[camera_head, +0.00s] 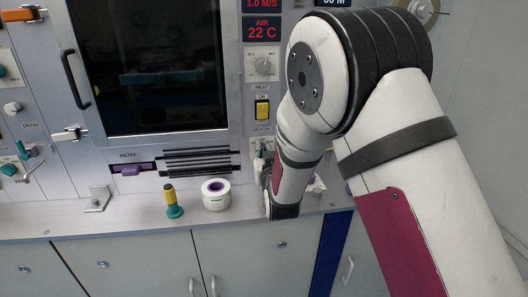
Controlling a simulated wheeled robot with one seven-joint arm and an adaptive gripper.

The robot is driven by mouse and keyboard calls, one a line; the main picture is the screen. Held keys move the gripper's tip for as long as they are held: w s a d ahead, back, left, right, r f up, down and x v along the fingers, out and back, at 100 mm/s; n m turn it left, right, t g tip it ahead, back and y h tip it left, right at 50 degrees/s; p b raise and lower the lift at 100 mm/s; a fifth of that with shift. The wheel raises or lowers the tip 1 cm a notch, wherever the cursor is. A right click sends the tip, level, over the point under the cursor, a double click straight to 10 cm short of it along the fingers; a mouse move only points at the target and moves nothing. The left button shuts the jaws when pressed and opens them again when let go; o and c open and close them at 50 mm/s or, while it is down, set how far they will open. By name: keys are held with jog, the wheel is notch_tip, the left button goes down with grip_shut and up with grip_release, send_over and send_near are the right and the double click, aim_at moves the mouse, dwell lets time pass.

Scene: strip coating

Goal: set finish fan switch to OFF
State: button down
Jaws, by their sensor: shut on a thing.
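My gripper (268,180) is at the lower right part of the grey panel, below the yellow heater switch (262,109). My own wrist and forearm cover most of it, and its fingertips are hard to make out. It is shut on a small part at the panel front. A pale bit of a panel fitting (262,146) shows just above it. No finish fan label is readable, and the switch's lever and position are hidden behind my arm.
A heat knob (263,67) sits above the heater switch. A white tape roll (216,194) and a yellow-and-green tool (172,202) stand on the ledge left of my gripper. A purple filter handle (131,170) and a dark-windowed door (147,65) are farther left.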

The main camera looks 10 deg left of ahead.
jog(key=n, duration=0.3)
jog(key=shift+a, duration=0.15)
jog(key=shift+s+a+f+n+h+p, duration=0.1)
jog(key=shift+n+h+p, duration=0.25)
jog(key=shift+n, duration=1.35)
jog(key=n, duration=0.3)
jog(key=shift+a+f+p, duration=0.1)
jog(key=shift+a+p, duration=0.05)
jog(key=shift+p, duration=0.25)
jog(key=c, duration=1.6)
grip_release()
jog(key=shift+o, duration=0.2)
